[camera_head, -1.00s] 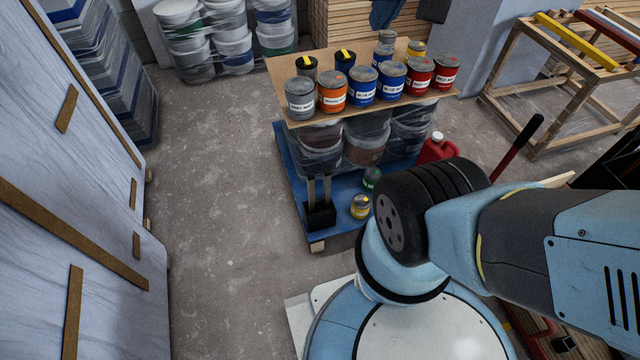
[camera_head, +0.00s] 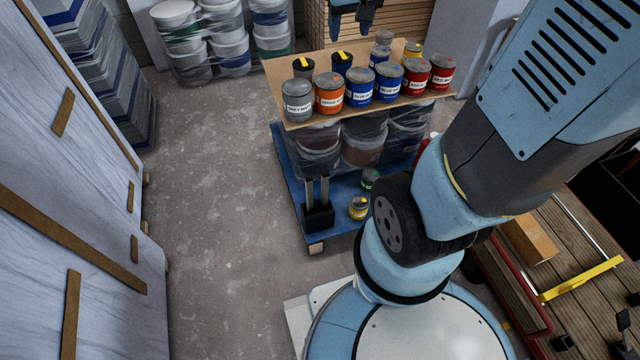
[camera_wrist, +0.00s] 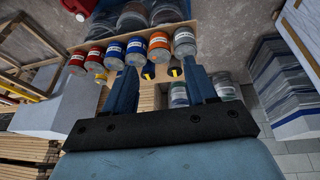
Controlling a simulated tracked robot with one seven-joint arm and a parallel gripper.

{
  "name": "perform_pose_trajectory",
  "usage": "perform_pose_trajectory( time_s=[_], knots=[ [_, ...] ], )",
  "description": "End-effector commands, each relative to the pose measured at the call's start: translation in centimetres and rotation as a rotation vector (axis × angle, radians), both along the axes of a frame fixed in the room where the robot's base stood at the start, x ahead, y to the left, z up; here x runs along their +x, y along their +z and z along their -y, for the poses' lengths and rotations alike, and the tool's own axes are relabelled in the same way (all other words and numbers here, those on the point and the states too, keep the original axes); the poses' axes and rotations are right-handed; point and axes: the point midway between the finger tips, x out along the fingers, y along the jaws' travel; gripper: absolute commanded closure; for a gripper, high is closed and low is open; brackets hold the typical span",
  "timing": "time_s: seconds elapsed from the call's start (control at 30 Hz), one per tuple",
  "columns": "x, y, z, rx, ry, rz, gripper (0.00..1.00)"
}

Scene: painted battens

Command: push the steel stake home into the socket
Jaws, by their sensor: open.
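My gripper (camera_head: 351,22) is open and empty at the top edge of the head view, beyond the paint cans. In the wrist view its two dark blue fingers (camera_wrist: 163,82) stand wide apart, with cans and boards beyond them. No stake is between them. A black block (camera_head: 319,218) with two upright grey bars (camera_head: 317,190) stands on the blue pallet (camera_head: 291,180), far from my gripper. A thin bright metal rod (camera_head: 580,225) lies on the plank deck at the right. I cannot tell which of these is the steel stake, nor pick out the socket with certainty.
Several paint cans (camera_head: 359,86) stand on a board over wrapped buckets. A yellow bar (camera_head: 580,278) lies across the plank deck (camera_head: 575,310). Wrapped panels (camera_head: 80,200) stand at the left. Wrapped buckets (camera_head: 215,40) stand behind. The concrete floor (camera_head: 215,200) is clear.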

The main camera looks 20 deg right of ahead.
Motion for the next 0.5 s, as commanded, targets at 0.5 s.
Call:
perform_pose_trajectory(
  time_s=[0.5],
  knots=[
    [8.2, -12.2, 0.5, -0.022, 0.0, -0.107, 0.44]
  ],
)
